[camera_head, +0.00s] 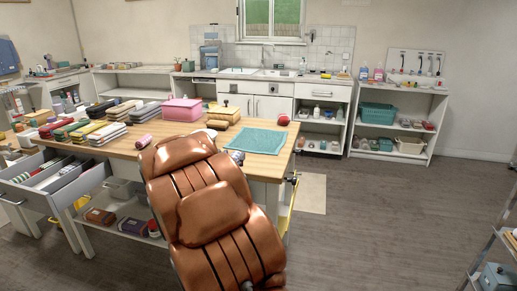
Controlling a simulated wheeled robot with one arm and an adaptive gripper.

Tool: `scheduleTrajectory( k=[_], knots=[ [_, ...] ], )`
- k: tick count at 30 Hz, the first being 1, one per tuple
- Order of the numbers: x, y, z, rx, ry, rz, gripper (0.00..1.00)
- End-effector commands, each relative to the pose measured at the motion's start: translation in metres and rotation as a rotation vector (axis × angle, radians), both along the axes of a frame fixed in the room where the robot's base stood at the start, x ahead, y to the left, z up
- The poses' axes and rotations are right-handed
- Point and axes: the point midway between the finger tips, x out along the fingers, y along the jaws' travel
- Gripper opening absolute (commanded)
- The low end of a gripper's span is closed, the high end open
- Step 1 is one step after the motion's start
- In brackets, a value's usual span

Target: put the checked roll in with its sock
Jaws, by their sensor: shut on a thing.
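A small pinkish-purple and white roll (143,141) lies on the wooden table, left of the large copper-brown form that fills the foreground. Its pattern is too small to tell for certain as checks. An open drawer (72,187) at the table's left has compartments with several small coloured items; I cannot tell which is a matching sock. My gripper does not show, so what it holds cannot be seen. The brown form hides part of the table's front and middle.
Folded cloth stacks (88,131), a pink box (182,109), a teal cloth (256,140) and a red ball (283,120) are on the table. A low shelf (128,207) holds boxes. The floor on the right (400,215) is clear.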

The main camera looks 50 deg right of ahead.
Motion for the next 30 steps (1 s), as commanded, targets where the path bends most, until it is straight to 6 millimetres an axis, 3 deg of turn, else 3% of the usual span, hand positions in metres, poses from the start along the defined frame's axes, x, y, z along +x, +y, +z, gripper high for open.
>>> scheduleTrajectory(
  k=[19,30],
  knots=[
    [0.000,-0.119,-0.010,0.001,0.000,-0.001,0.29],
    [0.001,-0.146,-0.013,0.001,0.001,0.002,0.29]
  ],
)
